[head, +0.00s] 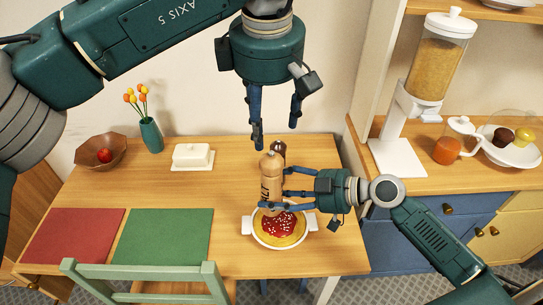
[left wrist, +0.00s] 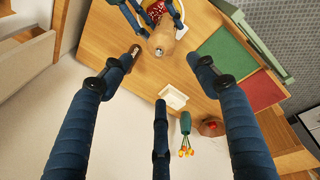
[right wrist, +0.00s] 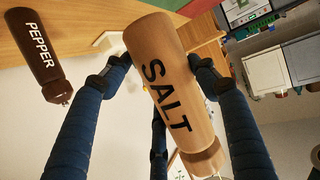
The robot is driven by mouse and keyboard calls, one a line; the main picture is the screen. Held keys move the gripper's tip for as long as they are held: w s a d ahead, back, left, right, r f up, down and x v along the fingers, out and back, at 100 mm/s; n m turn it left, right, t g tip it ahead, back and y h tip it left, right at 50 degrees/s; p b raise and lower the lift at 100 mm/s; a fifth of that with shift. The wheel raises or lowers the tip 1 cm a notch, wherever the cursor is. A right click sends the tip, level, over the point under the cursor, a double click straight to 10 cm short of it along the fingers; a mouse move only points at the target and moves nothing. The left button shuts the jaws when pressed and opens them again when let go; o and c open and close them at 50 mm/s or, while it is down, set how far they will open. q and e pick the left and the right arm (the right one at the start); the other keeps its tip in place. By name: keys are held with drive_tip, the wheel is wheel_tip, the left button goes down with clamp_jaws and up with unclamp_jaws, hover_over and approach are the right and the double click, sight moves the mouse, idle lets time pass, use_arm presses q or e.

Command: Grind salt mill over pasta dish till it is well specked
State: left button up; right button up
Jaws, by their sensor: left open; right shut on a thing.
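The salt mill (head: 271,177) is light wood and stands roughly upright above the back part of the pasta dish (head: 259,236). My right gripper (head: 286,183) is shut around its body from the right. The right wrist view shows its SALT label (right wrist: 165,95). The dish is a white bowl with handles, holding pasta with red sauce (head: 279,222) and several white specks on it. My left gripper (head: 277,132) is open and empty, pointing down above the mill. The left wrist view shows the mill's top (left wrist: 162,42) between and beyond its fingers.
A dark pepper mill (right wrist: 38,55) stands on the table behind the salt mill. A butter dish (head: 192,156), a vase with flowers (head: 151,135) and a wooden bowl (head: 101,152) are at the back left. Red (head: 74,237) and green (head: 163,237) mats lie near a chair (head: 150,277).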

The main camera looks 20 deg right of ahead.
sight(271, 152)
use_arm(q)
drive_tip(key=n, duration=0.7)
drive_tip(key=w+n+g, duration=0.1)
drive_tip(key=n, duration=0.2)
drive_tip(key=shift+d+r+y, duration=0.15)
drive_tip(key=shift+d+y, duration=0.15)
drive_tip(key=shift+d, duration=0.05)
drive_tip(key=f+n, duration=0.4)
drive_tip(key=f, duration=0.2)
drive_tip(key=f+n+g, duration=0.1)
drive_tip(key=f+n, duration=0.4)
drive_tip(key=shift+w+d+f+n, duration=0.2)
drive_tip(key=shift+f+n, duration=0.1)
drive_tip(key=shift+f, duration=0.05)
drive_tip(key=c, duration=1.2)
